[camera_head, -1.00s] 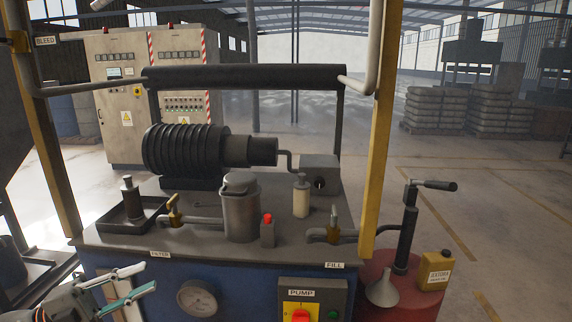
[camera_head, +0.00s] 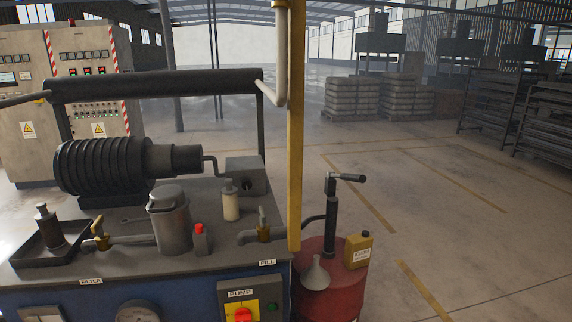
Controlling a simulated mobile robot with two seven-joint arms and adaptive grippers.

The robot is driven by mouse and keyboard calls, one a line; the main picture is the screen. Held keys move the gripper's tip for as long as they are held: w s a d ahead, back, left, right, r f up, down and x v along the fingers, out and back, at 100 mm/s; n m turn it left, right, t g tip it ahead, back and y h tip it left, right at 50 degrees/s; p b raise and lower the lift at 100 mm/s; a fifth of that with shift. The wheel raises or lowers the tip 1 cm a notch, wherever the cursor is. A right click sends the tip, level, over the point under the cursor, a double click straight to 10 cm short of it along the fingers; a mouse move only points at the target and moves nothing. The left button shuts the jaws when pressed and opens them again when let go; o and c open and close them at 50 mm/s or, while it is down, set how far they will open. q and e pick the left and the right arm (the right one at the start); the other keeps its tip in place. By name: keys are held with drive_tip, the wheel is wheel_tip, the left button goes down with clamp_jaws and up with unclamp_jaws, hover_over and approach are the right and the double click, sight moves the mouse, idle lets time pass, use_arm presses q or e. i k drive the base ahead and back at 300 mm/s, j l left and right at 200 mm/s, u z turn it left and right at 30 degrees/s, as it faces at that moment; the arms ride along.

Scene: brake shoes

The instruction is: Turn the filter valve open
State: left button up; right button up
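The filter valve (camera_head: 101,236) is a small brass valve with an upright, slightly tilted lever. It sits on the pipe left of the grey filter canister (camera_head: 170,222), behind the FILTER label (camera_head: 91,282) on the bench's front edge. A second brass valve (camera_head: 263,230) with an upright lever stands near the FILL label (camera_head: 267,263). Neither of my grippers shows in the head view now.
The dark bench top (camera_head: 215,262) also carries a black tray (camera_head: 48,247) with a bottle and a ribbed cylinder (camera_head: 100,166). A yellow post (camera_head: 295,150) rises at its right edge. A red drum (camera_head: 330,285) with a hand pump stands beside it; open floor lies further right.

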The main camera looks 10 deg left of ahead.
sight(95, 227)
drive_tip(key=u, duration=1.4)
